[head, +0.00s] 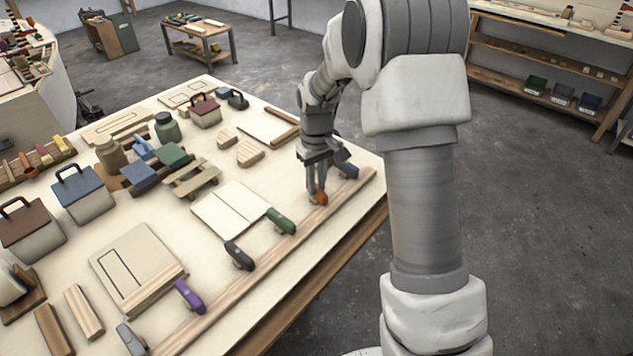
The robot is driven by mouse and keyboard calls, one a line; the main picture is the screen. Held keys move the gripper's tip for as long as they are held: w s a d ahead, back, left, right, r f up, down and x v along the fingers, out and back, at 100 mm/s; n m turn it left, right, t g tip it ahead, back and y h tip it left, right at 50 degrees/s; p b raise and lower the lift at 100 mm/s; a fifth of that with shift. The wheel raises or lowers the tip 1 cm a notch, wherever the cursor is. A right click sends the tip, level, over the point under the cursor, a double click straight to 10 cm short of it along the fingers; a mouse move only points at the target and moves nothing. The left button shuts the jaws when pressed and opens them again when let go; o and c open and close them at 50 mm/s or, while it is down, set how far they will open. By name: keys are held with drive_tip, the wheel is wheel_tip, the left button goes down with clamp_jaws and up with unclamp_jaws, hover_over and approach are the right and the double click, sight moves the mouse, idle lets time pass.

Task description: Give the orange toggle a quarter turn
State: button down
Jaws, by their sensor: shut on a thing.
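My gripper (318,182) points down from above and is shut on the orange toggle. The fingers hide the toggle's upper part, so its exact angle is hard to tell.
Black (239,256), purple (189,296) and grey (131,339) toggles stand nearer along the same rail. A white panel (229,209) lies left of the gripper. Wooden blocks, jars and lidded boxes crowd the table's left side. Bare floor lies beyond the right edge.

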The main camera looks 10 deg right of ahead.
sight(317, 187)
drive_tip(key=shift+r+n, duration=0.1)
drive_tip(key=shift+n, duration=1.1)
drive_tip(key=c, duration=0.8)
unclamp_jaws()
drive_tip(key=shift+o, duration=0.2)
wheel_tip(317, 187, up, 17)
drive_tip(key=p, duration=0.1)
drive_tip(key=shift+r+p, duration=0.15)
drive_tip(key=shift+p, duration=0.15)
